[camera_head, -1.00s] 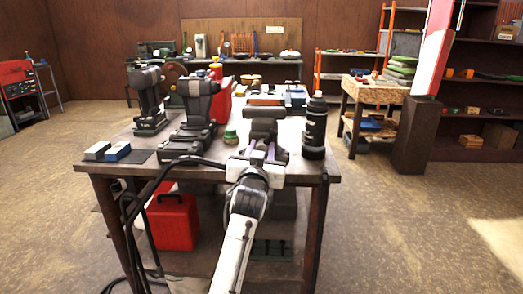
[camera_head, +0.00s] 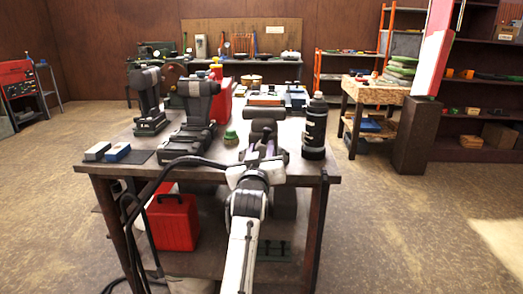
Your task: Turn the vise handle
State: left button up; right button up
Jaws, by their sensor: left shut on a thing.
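The dark vise (camera_head: 265,113) stands near the front right of the workbench (camera_head: 232,170), between a small green-topped jar and a black bottle. My left gripper (camera_head: 264,148) reaches up from the front edge to the near side of the vise. Its fingers are shut on the vise handle, which is small and mostly hidden between the fingers. The handle's exact angle cannot be told. My right gripper is not in view.
The black bottle (camera_head: 315,128) stands close to the right of my gripper. The green-topped jar (camera_head: 230,138) is to its left. A red case (camera_head: 173,222) sits below.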

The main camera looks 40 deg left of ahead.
pick_arm(q)
jog(key=o, duration=1.1)
jog(key=shift+c, duration=0.2)
jog(key=shift+r, duration=0.1)
notch_tip(320, 180, up, 10)
jog(key=shift+f+p, duration=0.1)
jog(key=shift+p, duration=0.35)
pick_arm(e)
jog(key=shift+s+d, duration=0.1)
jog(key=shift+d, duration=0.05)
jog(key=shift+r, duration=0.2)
